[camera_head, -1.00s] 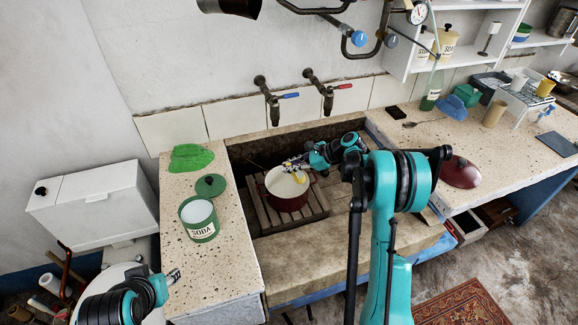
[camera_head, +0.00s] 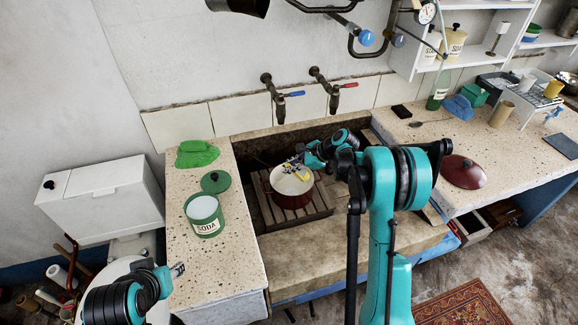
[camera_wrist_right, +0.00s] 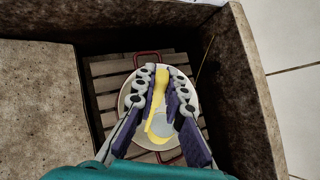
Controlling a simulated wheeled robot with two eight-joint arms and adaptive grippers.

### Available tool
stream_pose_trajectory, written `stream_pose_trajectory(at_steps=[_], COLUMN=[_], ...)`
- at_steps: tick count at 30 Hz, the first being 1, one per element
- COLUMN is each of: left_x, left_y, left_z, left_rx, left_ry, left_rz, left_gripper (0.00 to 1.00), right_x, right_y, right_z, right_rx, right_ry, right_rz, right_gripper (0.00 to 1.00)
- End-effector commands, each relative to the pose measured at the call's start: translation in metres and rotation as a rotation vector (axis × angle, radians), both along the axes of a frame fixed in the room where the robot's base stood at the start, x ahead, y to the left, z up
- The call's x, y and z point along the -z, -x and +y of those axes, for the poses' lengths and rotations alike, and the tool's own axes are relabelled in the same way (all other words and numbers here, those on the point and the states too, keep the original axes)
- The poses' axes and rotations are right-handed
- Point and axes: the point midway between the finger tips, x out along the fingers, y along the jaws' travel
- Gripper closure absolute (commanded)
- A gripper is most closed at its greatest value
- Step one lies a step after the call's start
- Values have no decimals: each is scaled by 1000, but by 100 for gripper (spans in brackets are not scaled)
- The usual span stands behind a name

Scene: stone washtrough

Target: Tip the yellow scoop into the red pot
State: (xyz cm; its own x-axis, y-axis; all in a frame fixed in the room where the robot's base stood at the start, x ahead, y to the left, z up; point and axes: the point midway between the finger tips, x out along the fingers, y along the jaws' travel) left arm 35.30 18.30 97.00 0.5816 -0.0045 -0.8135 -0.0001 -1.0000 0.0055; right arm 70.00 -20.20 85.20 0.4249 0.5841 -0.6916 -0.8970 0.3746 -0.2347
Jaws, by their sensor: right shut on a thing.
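The red pot (camera_head: 291,199) stands on a wooden slatted rack in the stone trough, its pale inside facing up. It also shows in the right wrist view (camera_wrist_right: 126,103), with red loop handles. My right gripper (camera_head: 294,165) is over the pot, shut on the yellow scoop (camera_wrist_right: 160,86). The scoop is between the fingers in the wrist view, its yellow edge curving low over the pot's pale inside. Whether anything is left in the scoop cannot be told. My left gripper (camera_head: 178,270) is at the lower left, away from the pot; its jaws are too small to read.
A green SODA tin (camera_head: 205,225) stands open on the left counter, with its green lid (camera_head: 215,181) and a green cloth (camera_head: 196,153) behind. Trough walls (camera_wrist_right: 245,95) surround the pot closely. Two taps (camera_head: 334,92) are above. A dark red lid (camera_head: 462,172) lies on the right counter.

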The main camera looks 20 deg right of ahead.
Motion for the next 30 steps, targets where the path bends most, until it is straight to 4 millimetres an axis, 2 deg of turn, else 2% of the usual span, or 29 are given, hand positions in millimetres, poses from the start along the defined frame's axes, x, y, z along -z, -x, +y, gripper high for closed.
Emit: stream_pose_trajectory(at_steps=[14, 24, 30], left_x=[0, -3, -3], left_y=[0, 0, 0], left_z=[0, 0, 0], left_rx=[0, 0, 0], left_ry=[0, 0, 0], left_rz=[0, 0, 0], left_gripper=[60, 60, 60], right_x=[0, 9, 11], right_y=[0, 0, 0], right_z=[1, 17, 20], right_rx=[-1, -2, 0], right_ry=[6, 144, 180], right_rz=[0, -2, -3], right_gripper=[100, 100, 100])
